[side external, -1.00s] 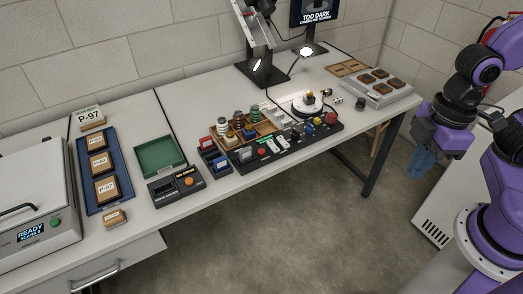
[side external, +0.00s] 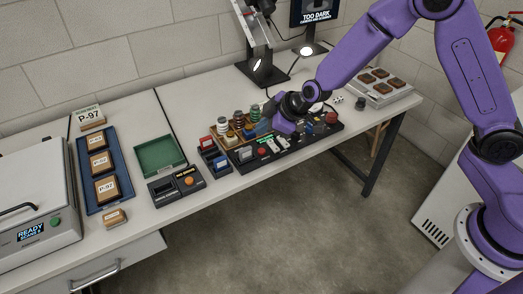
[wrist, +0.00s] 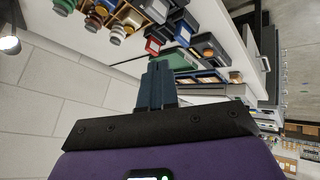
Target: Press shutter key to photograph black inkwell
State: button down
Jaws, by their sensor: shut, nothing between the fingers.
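My gripper (side external: 264,126) is over the left part of the black control panel (side external: 291,150), beside the wooden rack of bottles. Its blue fingers are together and empty, as the wrist view (wrist: 158,85) also shows. The panel carries a red button (side external: 262,153), white keys and coloured knobs. I cannot tell which one is the shutter key. A small dark object (side external: 360,103), possibly the black inkwell, stands on the table right of the panel. The turntable behind the panel is mostly hidden by my arm. The monitor (side external: 316,15) reads "TOO DARK".
Several capped bottles (side external: 238,119) stand in the rack. Small bins with red and blue cards (side external: 213,157), a black box with an orange knob (side external: 177,186) and a green tray (side external: 160,155) lie left. A lamp stand (side external: 262,72) is behind; a grey tray (side external: 379,90) is at right.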

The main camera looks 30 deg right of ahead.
jog(key=t+h, duration=0.2)
send_over(263, 152)
notch_tip(263, 152, down, 4)
jog(key=shift+r, duration=0.1)
jog(key=shift+f, duration=4.4)
jog(key=shift+f, duration=0.15)
jog(key=shift+f, duration=0.25)
jog(key=shift+f, duration=0.45)
jog(key=shift+r, duration=0.85)
